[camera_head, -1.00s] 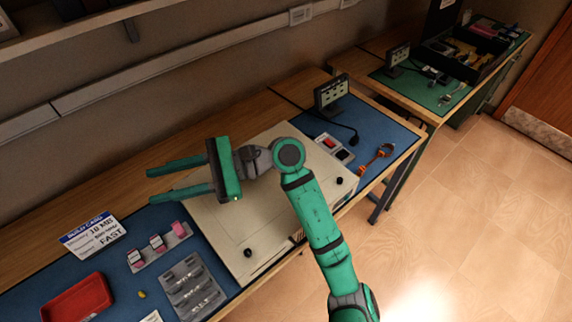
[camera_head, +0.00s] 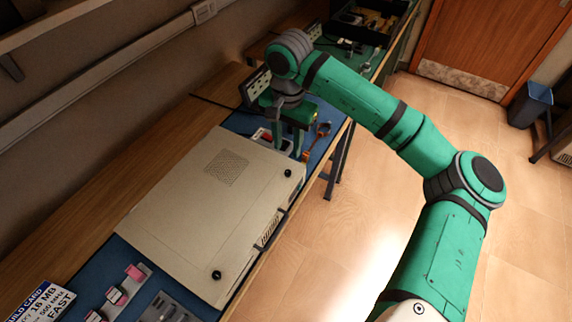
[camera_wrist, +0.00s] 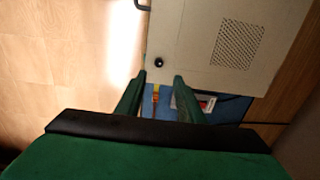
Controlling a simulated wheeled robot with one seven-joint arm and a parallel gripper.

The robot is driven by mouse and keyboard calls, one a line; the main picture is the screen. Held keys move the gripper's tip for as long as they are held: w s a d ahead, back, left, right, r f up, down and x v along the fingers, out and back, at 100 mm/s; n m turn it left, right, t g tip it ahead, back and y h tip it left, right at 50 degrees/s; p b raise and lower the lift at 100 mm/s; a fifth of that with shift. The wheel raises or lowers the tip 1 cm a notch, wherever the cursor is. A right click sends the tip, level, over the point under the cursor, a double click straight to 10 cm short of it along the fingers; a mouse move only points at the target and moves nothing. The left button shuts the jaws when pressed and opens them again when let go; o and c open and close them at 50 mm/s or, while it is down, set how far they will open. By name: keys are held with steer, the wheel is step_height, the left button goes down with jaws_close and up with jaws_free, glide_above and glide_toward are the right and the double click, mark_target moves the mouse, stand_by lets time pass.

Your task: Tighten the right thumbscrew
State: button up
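The beige computer case (camera_head: 190,215) lies flat on the bench, with a black thumbscrew near each end of its front side. The right thumbscrew (camera_head: 288,172) is a small black knob at the case's far right corner. It also shows in the wrist view (camera_wrist: 159,61), just beyond and between my fingertips. The left thumbscrew (camera_head: 216,275) is at the near end. My gripper (camera_head: 288,152) points down close to the right thumbscrew, on its far side. In the wrist view my gripper (camera_wrist: 159,76) is open, with nothing between its fingers. Its exact height above the bench is unclear.
The blue mat (camera_head: 122,262) lies under the case. A red and white item (camera_head: 263,136) and an orange tool (camera_head: 318,138) lie beyond the case near my gripper. A small dark display (camera_head: 256,86) stands behind. Pink-labelled cards (camera_head: 134,272) sit at the near end.

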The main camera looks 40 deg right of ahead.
mark_target(288, 172)
step_height(288, 172, down, 9)
steer(key=shift+s+f, duration=0.1)
steer(key=shift+d+f, duration=0.1)
steer(key=shift+f, duration=0.65)
jaws_close()
